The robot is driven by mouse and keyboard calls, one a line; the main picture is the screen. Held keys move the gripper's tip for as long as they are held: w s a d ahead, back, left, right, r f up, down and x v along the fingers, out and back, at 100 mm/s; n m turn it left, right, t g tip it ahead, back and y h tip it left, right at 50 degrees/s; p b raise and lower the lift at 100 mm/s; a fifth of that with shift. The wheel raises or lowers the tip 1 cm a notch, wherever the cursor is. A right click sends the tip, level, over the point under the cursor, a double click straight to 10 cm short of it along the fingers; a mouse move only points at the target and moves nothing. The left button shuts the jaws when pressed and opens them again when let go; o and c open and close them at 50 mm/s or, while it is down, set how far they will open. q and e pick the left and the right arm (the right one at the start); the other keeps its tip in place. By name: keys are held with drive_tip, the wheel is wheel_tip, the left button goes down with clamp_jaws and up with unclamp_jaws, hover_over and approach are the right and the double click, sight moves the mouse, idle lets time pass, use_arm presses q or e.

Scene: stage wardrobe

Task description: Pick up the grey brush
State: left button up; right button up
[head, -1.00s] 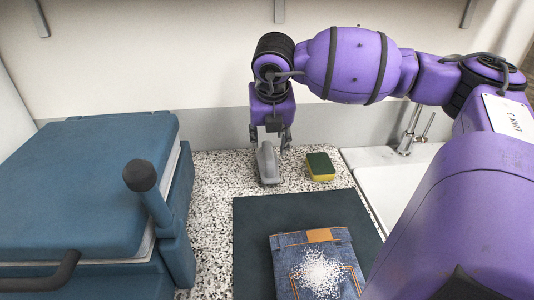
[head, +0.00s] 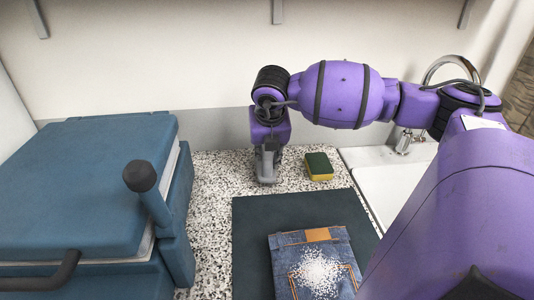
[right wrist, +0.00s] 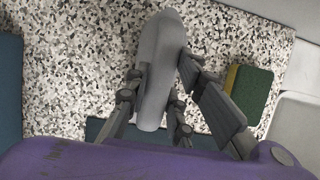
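The grey brush (head: 266,169) stands on the speckled counter, left of the sponge; my right gripper partly hides it in the head view. In the right wrist view the brush (right wrist: 160,60) is a long, smooth grey shape with a rounded end. My right gripper (head: 269,150) is low over the brush, pointing down. In the right wrist view its fingers (right wrist: 163,75) lie on both sides of the brush, close to its edges. They look open around it; whether they touch it is not clear. My left gripper is out of view.
A green and yellow sponge (head: 319,166) lies close right of the gripper. A dark mat (head: 255,225) with folded jeans (head: 290,264) sprinkled with white grains is in front. A blue press (head: 85,185) fills the left; a sink (head: 392,190) is at right.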

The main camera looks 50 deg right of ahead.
drive_tip(key=shift+f, duration=0.1)
clamp_jaws()
drive_tip(key=shift+r, duration=0.45)
wheel_tip(320, 180, up, 2)
drive_tip(key=shift+r, duration=0.1)
use_arm(q)
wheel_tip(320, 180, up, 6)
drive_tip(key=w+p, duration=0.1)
drive_tip(key=p, duration=0.5)
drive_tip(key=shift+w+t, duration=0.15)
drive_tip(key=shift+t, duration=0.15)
use_arm(e)
drive_tip(key=s+r, duration=1)
drive_tip(key=s, duration=0.4)
drive_tip(key=shift+a, duration=0.25)
